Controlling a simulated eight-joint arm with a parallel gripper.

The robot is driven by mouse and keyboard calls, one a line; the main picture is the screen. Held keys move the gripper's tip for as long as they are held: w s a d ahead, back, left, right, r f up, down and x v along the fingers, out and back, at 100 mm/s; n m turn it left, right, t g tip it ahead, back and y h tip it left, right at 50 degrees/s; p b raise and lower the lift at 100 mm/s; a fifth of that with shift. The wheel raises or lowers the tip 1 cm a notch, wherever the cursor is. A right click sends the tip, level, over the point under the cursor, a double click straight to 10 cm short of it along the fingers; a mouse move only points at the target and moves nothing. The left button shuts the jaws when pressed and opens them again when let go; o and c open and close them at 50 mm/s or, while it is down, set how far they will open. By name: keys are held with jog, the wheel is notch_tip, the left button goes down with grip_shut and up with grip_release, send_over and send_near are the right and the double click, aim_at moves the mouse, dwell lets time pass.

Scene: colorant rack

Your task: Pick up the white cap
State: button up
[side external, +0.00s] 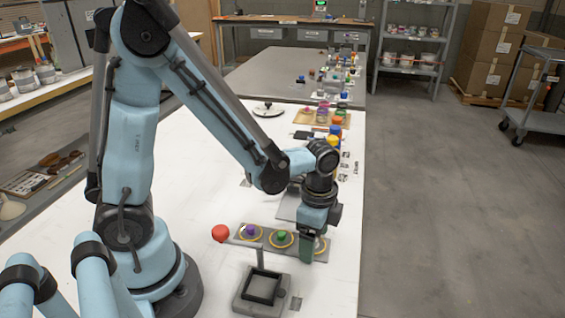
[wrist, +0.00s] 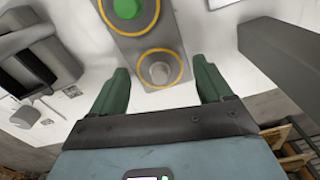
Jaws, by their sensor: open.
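The white cap (wrist: 159,72) looks pale grey and sits inside a yellow ring at the end of a grey strip in the wrist view. My gripper (wrist: 162,88) is open, with one green finger on each side of the cap and the jaws empty. The fingers appear apart from the cap. In the side view my gripper (side external: 307,248) points down over the right end of the grey strip (side external: 265,236). It hides the white cap there, and only part of that yellow ring shows.
A green cap (side external: 282,238) and a purple cap (side external: 250,230) sit in yellow rings on the same strip. Several coloured containers line the table's far right side. The table's left middle is clear.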

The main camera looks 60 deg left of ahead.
jog(key=shift+c, duration=0.4)
jog(key=c, duration=1)
jog(key=shift+r, duration=0.15)
